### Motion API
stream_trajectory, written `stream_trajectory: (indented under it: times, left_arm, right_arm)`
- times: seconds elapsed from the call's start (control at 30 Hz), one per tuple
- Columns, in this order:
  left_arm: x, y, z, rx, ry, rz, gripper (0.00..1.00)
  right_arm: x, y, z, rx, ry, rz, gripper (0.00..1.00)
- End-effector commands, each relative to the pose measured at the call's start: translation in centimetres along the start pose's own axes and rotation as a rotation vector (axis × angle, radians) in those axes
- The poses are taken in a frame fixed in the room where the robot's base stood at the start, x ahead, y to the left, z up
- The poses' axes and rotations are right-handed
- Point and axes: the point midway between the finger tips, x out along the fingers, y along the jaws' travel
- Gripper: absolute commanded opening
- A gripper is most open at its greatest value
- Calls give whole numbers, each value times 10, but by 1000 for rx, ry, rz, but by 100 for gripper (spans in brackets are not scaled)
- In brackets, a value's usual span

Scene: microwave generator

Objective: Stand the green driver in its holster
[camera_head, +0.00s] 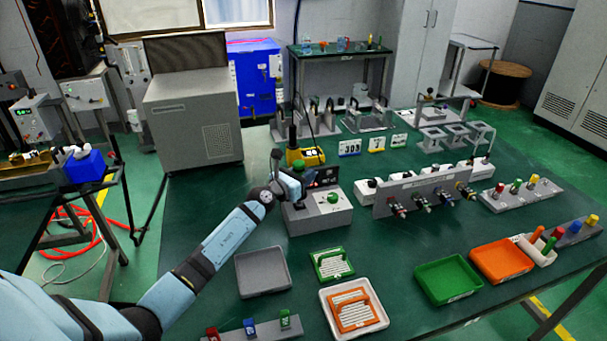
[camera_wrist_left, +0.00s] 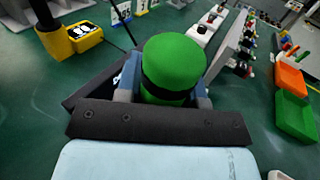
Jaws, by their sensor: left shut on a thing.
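My left gripper (camera_head: 290,186) is shut on a green, round-topped handle with a dark band, apparently the green driver (camera_head: 298,164), above the grey control box at mid-table. In the left wrist view the green driver (camera_wrist_left: 174,62) stands between the jaws, hiding what is below it. I cannot tell for sure which holder is the green driver's holster. My right gripper is not in view.
The grey control box (camera_head: 318,217) has a green knob. A yellow device (camera_head: 305,157) stands behind it. A grey panel (camera_head: 428,190) with connectors is to the right.

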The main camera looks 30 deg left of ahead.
Motion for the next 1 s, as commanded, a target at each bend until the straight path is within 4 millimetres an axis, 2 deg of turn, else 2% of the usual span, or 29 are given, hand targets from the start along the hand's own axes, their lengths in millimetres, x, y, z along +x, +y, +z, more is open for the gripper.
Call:
stream_trajectory:
  times: [0.57, 1.0]
  left_arm:
    - [1, 0, -29, 1, -2, 0, 7]
    - [1, 0, -29, 1, -2, 0, 7]
  right_arm:
    - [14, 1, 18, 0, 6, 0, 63]
    - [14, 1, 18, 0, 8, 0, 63]
